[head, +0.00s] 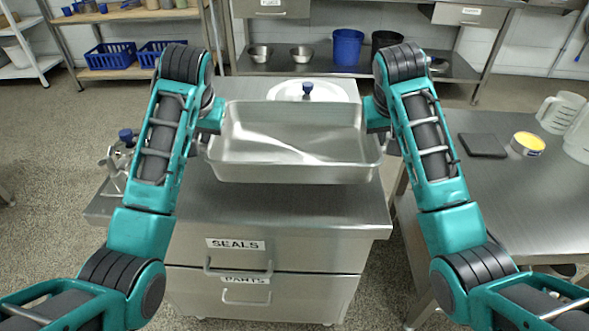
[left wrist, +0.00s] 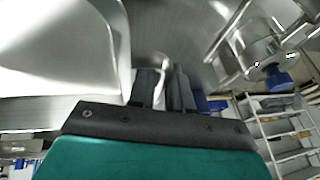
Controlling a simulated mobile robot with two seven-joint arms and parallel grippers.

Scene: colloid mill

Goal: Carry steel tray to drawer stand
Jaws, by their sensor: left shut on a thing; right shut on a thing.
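The steel tray (head: 295,165) is a shallow, empty metal pan. In the head view it is held level between my two arms, over the steel top of the drawer stand (head: 290,215). The stand has drawers labelled SEALS and PARTS. My left gripper (head: 212,135) is shut on the tray's left side, and my right gripper (head: 378,130) is shut on its right side. In the left wrist view the left fingers (left wrist: 165,88) show beside the tray wall (left wrist: 65,50). The fingertips are mostly hidden in the head view. I cannot tell the tray's exact height above the top.
A white round lid with a blue knob (head: 308,90) is behind the tray. A metal fitting with a blue cap (head: 125,140) is at the stand's left. A steel table (head: 520,190) at right holds a dark pad (head: 482,145), a yellow-topped tub (head: 527,144) and clear jugs.

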